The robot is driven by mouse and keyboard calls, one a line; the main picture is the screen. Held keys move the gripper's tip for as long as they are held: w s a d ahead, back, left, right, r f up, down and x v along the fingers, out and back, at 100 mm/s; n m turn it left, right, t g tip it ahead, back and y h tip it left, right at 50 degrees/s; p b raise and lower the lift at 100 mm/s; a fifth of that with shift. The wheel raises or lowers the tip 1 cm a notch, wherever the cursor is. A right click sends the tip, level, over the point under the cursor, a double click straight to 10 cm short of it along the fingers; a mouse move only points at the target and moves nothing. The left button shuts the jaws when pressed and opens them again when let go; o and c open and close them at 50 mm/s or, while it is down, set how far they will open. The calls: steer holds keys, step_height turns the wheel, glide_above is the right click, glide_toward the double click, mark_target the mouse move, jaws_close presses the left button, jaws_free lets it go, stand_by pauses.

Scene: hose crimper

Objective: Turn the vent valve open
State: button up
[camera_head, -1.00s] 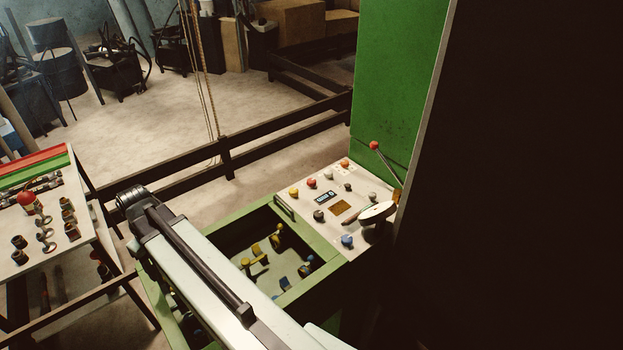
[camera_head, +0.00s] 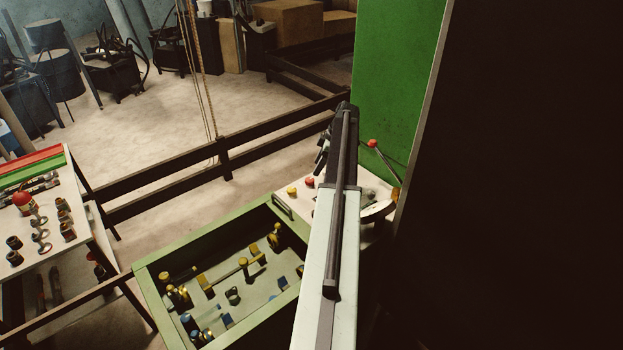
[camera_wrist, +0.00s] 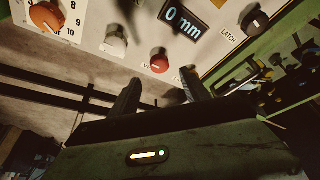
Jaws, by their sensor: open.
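In the wrist view my gripper (camera_wrist: 160,90) is open, its two dark fingers apart and nothing between them. Past the fingertips is the pale control panel (camera_wrist: 215,45), with a red knob (camera_wrist: 158,62) closest to the tips and a grey-white knob (camera_wrist: 114,40) beside it. An orange dial knob (camera_wrist: 46,16) and a black knob marked LATCH (camera_wrist: 254,18) are also on it. I cannot tell which control is the vent valve; small labels are unreadable. In the head view my arm hides much of the panel (camera_head: 375,185).
The open green bay (camera_head: 150,280) holds yellow and blue-handled fittings. A red-tipped lever (camera_head: 372,144) stands by the green column (camera_head: 395,80). A parts table (camera_head: 75,230) is at left, and a dark rail (camera_head: 160,190) runs behind. A display (camera_wrist: 183,18) reads 0 mm.

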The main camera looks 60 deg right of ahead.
mark_target(310, 179)
steer(key=b+x, duration=0.5)
steer(key=x, duration=0.1)
steer(key=shift+f, duration=0.3)
steer(key=shift+w+a+f+b, duration=0.1)
steer(key=shift+w+f+b, duration=0.1)
steer(key=shift+f+b, duration=0.3)
steer(key=shift+r, duration=0.2)
